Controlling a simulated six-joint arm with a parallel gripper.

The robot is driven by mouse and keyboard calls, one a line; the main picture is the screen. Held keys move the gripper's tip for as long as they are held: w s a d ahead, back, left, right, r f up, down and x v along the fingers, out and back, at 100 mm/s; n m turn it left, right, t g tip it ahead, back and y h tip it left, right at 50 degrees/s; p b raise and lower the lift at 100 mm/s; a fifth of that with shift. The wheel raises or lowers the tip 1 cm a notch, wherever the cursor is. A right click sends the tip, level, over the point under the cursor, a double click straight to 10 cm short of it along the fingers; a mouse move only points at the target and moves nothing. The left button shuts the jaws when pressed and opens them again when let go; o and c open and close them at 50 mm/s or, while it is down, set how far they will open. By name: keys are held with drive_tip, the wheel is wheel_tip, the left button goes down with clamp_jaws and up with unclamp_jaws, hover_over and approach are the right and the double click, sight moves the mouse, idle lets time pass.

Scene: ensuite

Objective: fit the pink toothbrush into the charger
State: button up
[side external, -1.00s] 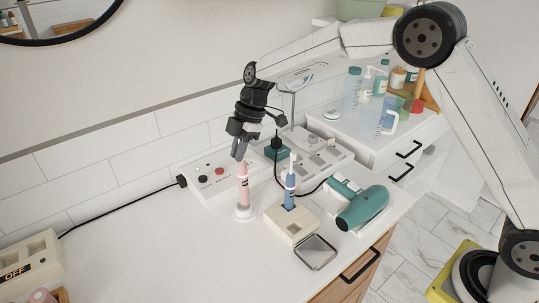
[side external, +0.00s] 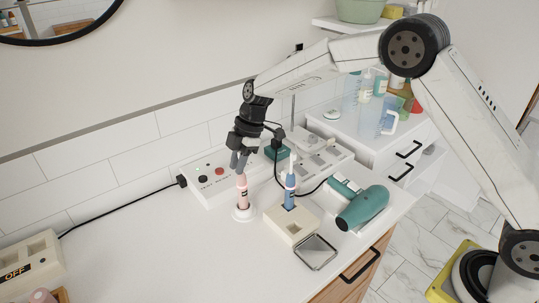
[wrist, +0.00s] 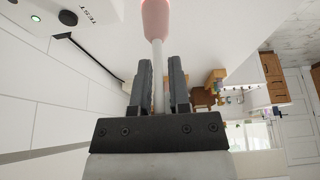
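The pink toothbrush (side external: 242,193) stands upright in the side view, with its lower end at the white round charger (side external: 244,213) on the counter. I cannot tell whether it is fully seated. In the wrist view, its pink handle (wrist: 156,18) is at the top and its pale neck runs back between my fingers. My gripper (side external: 239,167) points down over the toothbrush from above. Its two fingers (wrist: 160,70) stand slightly apart on either side of the neck, with a narrow gap showing. The charger is not visible in the wrist view.
A teal hair dryer (side external: 362,207) lies farther right. A white panel with buttons (side external: 207,187) is behind.

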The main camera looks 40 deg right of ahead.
drive_tip(key=shift+o, duration=1.2)
drive_tip(key=v, duration=1.2)
drive_tip(key=shift+d+r, duration=0.1)
drive_tip(key=shift+r, duration=0.05)
drive_tip(key=s+d+f+m+t+h, duration=0.1)
drive_tip(key=s+d+f+m, duration=0.2)
drive_tip(key=s+m, duration=0.3)
drive_tip(key=s+d+f+m+h, duration=0.2)
drive_tip(key=s+m, duration=0.4)
drive_tip(key=s, duration=0.5)
drive_tip(key=s+d+f+m+t+h, duration=0.1)
drive_tip(key=s+d+f+m, duration=0.4)
drive_tip(key=s, duration=0.4)
drive_tip(key=shift+f+m+t, duration=0.3)
drive_tip(key=shift+f+m, duration=0.2)
drive_tip(key=shift+f, duration=0.15)
drive_tip(key=shift+w, duration=0.1)
